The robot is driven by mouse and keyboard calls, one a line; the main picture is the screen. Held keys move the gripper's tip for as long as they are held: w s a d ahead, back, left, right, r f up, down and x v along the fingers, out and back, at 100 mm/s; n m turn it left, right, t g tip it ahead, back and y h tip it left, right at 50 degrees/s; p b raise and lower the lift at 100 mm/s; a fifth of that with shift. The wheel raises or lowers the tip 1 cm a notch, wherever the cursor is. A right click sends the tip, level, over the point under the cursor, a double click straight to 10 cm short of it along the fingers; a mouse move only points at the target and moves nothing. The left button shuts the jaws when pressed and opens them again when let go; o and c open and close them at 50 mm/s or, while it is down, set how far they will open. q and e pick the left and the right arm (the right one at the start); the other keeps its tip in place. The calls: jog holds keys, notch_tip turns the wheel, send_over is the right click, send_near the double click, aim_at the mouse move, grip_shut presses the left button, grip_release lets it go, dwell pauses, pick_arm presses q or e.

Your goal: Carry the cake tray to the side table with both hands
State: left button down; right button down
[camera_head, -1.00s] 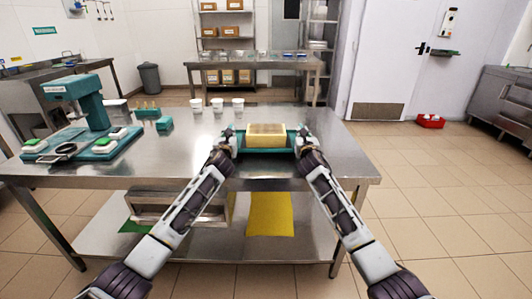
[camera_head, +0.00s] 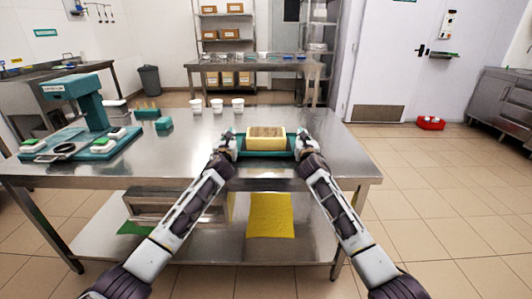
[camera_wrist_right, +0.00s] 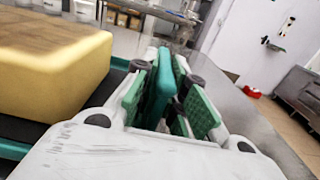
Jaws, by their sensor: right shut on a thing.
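The cake tray is teal (camera_head: 265,154) and bears a block-shaped yellow cake with a brown top (camera_head: 266,143). It is at the front right part of the near steel table; whether it touches the tabletop I cannot tell. My right gripper (camera_head: 302,140) is at the tray's right end. In the right wrist view its green-padded jaws (camera_wrist_right: 163,95) are shut on a teal upright part of the tray, with the cake (camera_wrist_right: 50,70) to the left. My left gripper (camera_head: 228,142) is at the tray's left end; its fingers are too small to read.
The near steel table (camera_head: 190,150) also bears a teal machine (camera_head: 90,105) at left and white cups (camera_head: 217,105) at the back. Another steel table (camera_head: 250,66) with small containers stands beyond, before shelves. Open tiled floor (camera_head: 440,200) lies to the right, with a red box (camera_head: 431,123).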

pick_arm(q)
jog(key=shift+a+f, duration=0.1)
pick_arm(e)
jog(key=shift+d+f, duration=0.1)
jog(key=shift+f, duration=0.05)
pick_arm(q)
jog(key=c, duration=1.7)
grip_release()
jog(key=shift+f, duration=0.1)
jog(key=shift+c, duration=0.2)
pick_arm(e)
jog(key=c, duration=1.7)
grip_release()
jog(key=shift+f, duration=0.1)
jog(key=shift+c, duration=0.2)
pick_arm(q)
jog(key=shift+o, duration=1.4)
jog(key=shift+s, duration=0.1)
pick_arm(e)
jog(key=shift+o, duration=1.4)
jog(key=shift+s, duration=0.1)
pick_arm(q)
jog(key=shift+s, duration=0.2)
jog(key=shift+s, duration=5.75)
pick_arm(e)
jog(key=shift+s, duration=0.1)
jog(key=shift+s, duration=5.85)
